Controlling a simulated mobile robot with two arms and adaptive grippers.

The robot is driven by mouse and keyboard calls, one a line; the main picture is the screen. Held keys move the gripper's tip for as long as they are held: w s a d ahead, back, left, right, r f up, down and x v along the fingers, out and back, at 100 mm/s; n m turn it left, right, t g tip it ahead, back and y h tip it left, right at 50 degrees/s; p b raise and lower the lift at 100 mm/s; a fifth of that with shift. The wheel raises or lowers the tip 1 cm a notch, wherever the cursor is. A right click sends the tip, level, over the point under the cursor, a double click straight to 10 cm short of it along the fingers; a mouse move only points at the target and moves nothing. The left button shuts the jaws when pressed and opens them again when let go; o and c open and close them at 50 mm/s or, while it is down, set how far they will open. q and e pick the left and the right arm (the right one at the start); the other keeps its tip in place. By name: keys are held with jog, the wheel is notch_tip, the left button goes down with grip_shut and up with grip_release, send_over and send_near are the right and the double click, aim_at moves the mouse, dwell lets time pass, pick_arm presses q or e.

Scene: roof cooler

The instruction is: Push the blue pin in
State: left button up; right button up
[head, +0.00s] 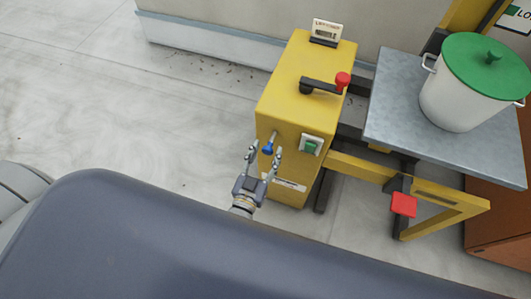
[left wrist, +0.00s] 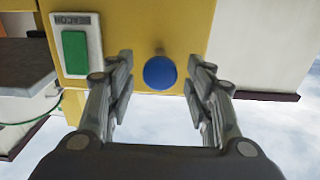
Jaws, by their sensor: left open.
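The blue pin (head: 268,148) sticks out from the front face of a yellow box (head: 290,110) on a short metal shaft. In the left wrist view the round blue end of the pin (left wrist: 160,72) faces the camera. My left gripper (head: 265,149) is open, with one finger on each side of the pin. In the left wrist view its fingers (left wrist: 162,75) are apart from the pin, with gaps on both sides. My right gripper does not show in either view.
A green switch (head: 310,147) on a white plate sits right of the pin; it also shows in the left wrist view (left wrist: 75,55). A black crank with a red knob (head: 342,79) lies on top. A grey platform (head: 390,110) bears a white pot (head: 450,100). A red pedal (head: 403,205) stands below.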

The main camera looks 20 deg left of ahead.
aim_at(270, 143)
pick_arm(q)
grip_shut()
jog(key=shift+w+b, duration=0.3)
jog(key=shift+w, duration=1.7)
jog(key=shift+s+r, duration=0.1)
grip_release()
jog(key=shift+d, duration=0.1)
